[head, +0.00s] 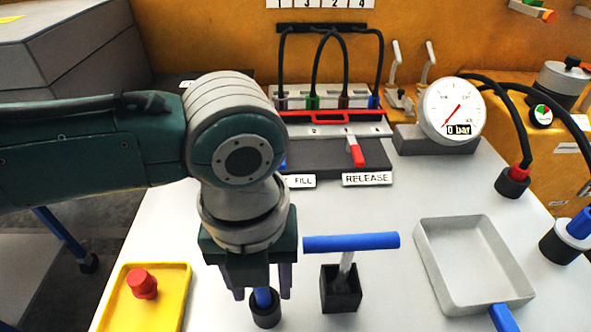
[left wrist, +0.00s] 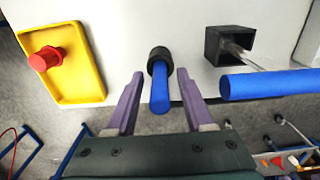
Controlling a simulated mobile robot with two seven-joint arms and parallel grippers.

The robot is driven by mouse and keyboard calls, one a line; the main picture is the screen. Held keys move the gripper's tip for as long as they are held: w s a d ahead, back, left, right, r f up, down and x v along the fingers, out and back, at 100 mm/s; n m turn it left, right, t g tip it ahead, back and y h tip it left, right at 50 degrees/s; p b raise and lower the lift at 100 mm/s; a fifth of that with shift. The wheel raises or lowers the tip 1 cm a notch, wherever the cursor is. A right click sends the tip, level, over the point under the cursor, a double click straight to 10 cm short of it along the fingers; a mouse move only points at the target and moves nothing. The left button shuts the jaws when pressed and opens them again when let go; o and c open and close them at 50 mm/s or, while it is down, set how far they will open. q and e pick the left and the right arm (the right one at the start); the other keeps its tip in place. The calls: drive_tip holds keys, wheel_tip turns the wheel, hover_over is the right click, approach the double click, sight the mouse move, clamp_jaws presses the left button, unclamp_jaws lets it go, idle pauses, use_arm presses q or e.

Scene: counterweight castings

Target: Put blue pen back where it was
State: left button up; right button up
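The blue pen (head: 263,298) stands in a small round black cup (head: 266,318) on the white tabletop. In the left wrist view the blue pen (left wrist: 160,92) rises from the black cup (left wrist: 158,54) toward the camera. My left gripper (head: 262,293) is above the cup, pointing down, with a finger on each side of the pen. In the left wrist view its purple fingers (left wrist: 160,74) are apart, with a visible gap between the pen and each finger. The gripper body hides the pen's upper part in the head view. My right gripper is not in view.
A blue T-handle (head: 351,242) in a black square block (head: 340,300) stands close right of my left gripper. A yellow plate with a red button (head: 142,284) is to its left. A grey tray (head: 424,262) lies further right. A gauge (head: 453,111) and hose panel stand behind.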

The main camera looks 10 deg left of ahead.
use_arm(q)
drive_tip(key=shift+r, duration=0.3)
wheel_tip(320, 180, up, 12)
drive_tip(key=shift+f+p, duration=0.15)
drive_tip(key=shift+p, duration=0.45)
drive_tip(key=s+d+f+n+t+h, duration=0.2)
drive_tip(key=s+d+n+h, duration=0.25)
drive_tip(key=n, duration=0.85)
drive_tip(key=s+a+f+n+y, duration=0.1)
drive_tip(key=s+a+n+y, duration=0.1)
drive_tip(key=s+a+n, duration=0.2)
drive_tip(key=s+a+f+n+t+y, duration=0.1)
drive_tip(key=s+a+n+y, duration=0.1)
drive_tip(key=a+n, duration=0.8)
drive_tip(key=s+n, duration=0.1)
drive_tip(key=n, duration=0.2)
drive_tip(key=shift+s+f+n+t, duration=0.25)
drive_tip(key=shift+s+n+t, duration=0.05)
drive_tip(key=shift+s+n, duration=0.1)
drive_tip(key=shift+r, duration=0.15)
